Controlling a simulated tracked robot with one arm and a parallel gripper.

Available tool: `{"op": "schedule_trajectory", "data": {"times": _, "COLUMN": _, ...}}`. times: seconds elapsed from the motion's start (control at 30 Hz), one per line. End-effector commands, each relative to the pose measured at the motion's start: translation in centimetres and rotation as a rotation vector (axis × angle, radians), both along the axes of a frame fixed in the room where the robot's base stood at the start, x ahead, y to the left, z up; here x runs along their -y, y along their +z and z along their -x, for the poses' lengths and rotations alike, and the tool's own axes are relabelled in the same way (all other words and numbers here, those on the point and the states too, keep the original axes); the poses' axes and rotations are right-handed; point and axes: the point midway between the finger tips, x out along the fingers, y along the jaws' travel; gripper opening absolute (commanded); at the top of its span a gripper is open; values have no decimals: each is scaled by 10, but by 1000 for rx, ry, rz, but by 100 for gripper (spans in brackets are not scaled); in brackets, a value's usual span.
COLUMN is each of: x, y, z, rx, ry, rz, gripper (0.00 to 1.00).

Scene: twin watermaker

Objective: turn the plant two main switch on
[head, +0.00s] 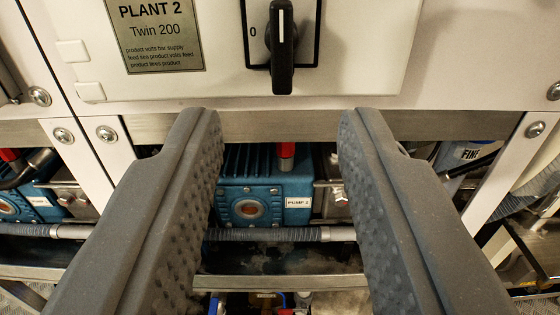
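A "0" mark shows to the left of the handle; the top of the switch plate is cut off by the frame. The "PLANT 2 Twin 200" label (156,35) is left of the switch. My gripper (272,128) is open and empty, its two grey fingers wide apart. The fingertips appear below the switch in the picture, not touching it.
Below the panel runs a metal frame rail (270,125). A grey hose (280,234) crosses lower down. Another blue pump (28,205) is at the left. A blue "FINE" filter housing (468,155) is at right.

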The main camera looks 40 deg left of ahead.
Motion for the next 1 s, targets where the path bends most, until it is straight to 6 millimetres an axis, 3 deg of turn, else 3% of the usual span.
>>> {"op": "schedule_trajectory", "data": {"times": 0.2, "x": 20, "y": -3, "z": 26, "rx": -5, "ry": -3, "rz": 2, "gripper": 34}}
{"op": "schedule_trajectory", "data": {"times": 0.4, "x": 27, "y": -1, "z": 37, "rx": -2, "ry": 1, "rz": 0, "gripper": 34}}
{"op": "schedule_trajectory", "data": {"times": 0.87, "x": 27, "y": -1, "z": 39, "rx": -4, "ry": 1, "rz": 0, "gripper": 34}}
{"op": "schedule_trajectory", "data": {"times": 1.0, "x": 29, "y": 2, "z": 30, "rx": 4, "ry": -16, "rz": 40, "gripper": 34}}
